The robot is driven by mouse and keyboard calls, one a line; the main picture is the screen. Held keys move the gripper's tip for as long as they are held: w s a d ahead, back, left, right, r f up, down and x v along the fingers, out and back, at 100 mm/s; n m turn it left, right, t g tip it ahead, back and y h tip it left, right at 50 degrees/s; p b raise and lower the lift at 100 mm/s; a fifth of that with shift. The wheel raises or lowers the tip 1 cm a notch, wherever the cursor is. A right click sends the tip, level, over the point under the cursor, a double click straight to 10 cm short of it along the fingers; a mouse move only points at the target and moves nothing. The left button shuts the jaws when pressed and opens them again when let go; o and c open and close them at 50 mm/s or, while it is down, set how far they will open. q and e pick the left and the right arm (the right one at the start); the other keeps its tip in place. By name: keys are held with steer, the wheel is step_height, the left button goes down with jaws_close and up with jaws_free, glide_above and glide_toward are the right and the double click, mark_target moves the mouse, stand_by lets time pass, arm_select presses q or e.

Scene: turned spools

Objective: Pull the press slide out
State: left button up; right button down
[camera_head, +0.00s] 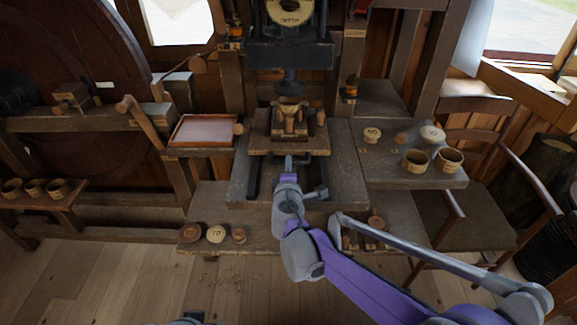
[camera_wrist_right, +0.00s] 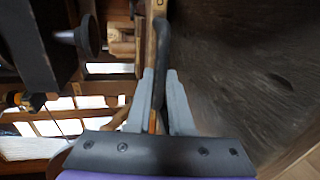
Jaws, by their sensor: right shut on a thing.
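The press slide (camera_head: 262,141) is a wooden board under the press head (camera_head: 290,75). It carries a small wooden holder with upright pieces and a bowl-like part on top. My right gripper (camera_head: 289,163) is at the slide's front edge, reaching in from below. In the right wrist view its two grey fingers (camera_wrist_right: 162,98) are closed on a dark bar (camera_wrist_right: 161,60) along the slide's wooden front edge. The fingers' contact is hidden in the head view.
A plank platform (camera_head: 345,190) lies below and in front of the slide. Round wooden pieces (camera_head: 215,234) stand on the lower front step. Cups (camera_head: 414,160) and discs stand on the right shelf. A shallow tray (camera_head: 203,131) is at the left, and a chair (camera_head: 465,215) at the right.

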stand_by(0.7)
steer(key=f+p+v, duration=0.1)
steer(key=f+v, duration=0.1)
steer(key=v, duration=0.8)
steer(key=s+f+p+v, duration=0.1)
steer(key=f+v, duration=0.1)
steer(key=v, duration=0.8)
steer(key=shift+s, duration=0.3)
steer(key=shift+f, duration=0.1)
steer(key=c, duration=1.1)
jaws_free()
steer(key=p+v, duration=0.1)
steer(key=v, duration=1)
steer(key=shift+p, duration=0.3)
steer(key=shift+w, duration=0.1)
